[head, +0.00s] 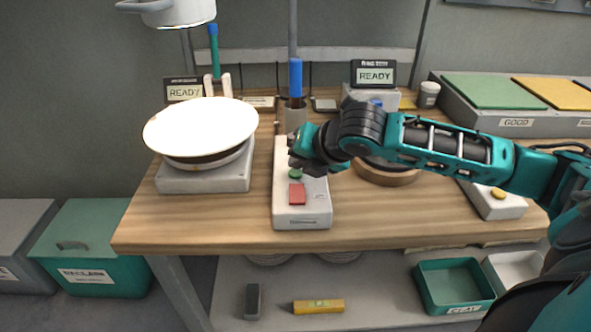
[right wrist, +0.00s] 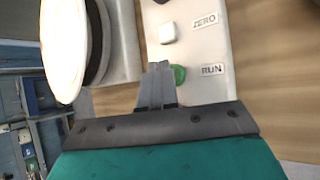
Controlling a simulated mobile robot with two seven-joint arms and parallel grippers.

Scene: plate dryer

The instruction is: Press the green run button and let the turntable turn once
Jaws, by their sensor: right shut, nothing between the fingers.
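The green run button (head: 295,174) sits on a white control box (head: 303,217), above a red button (head: 297,193). In the right wrist view the green button (right wrist: 179,74) shows beside the RUN label. My right gripper (head: 298,163) is shut and empty, reaching down over the box at the button. Its closed fingertips (right wrist: 158,68) overlap the button's left edge in the wrist view; I cannot tell whether they touch it. The turntable (head: 205,178) stands left of the box with a white plate (head: 200,128) on top. My left gripper is not in view.
Two displays read READY, one behind the turntable (head: 185,91) and one further right (head: 375,75). A blue-handled tool (head: 295,78) stands in a holder behind the box. A round wooden piece (head: 388,177) lies under my forearm. The table front is clear.

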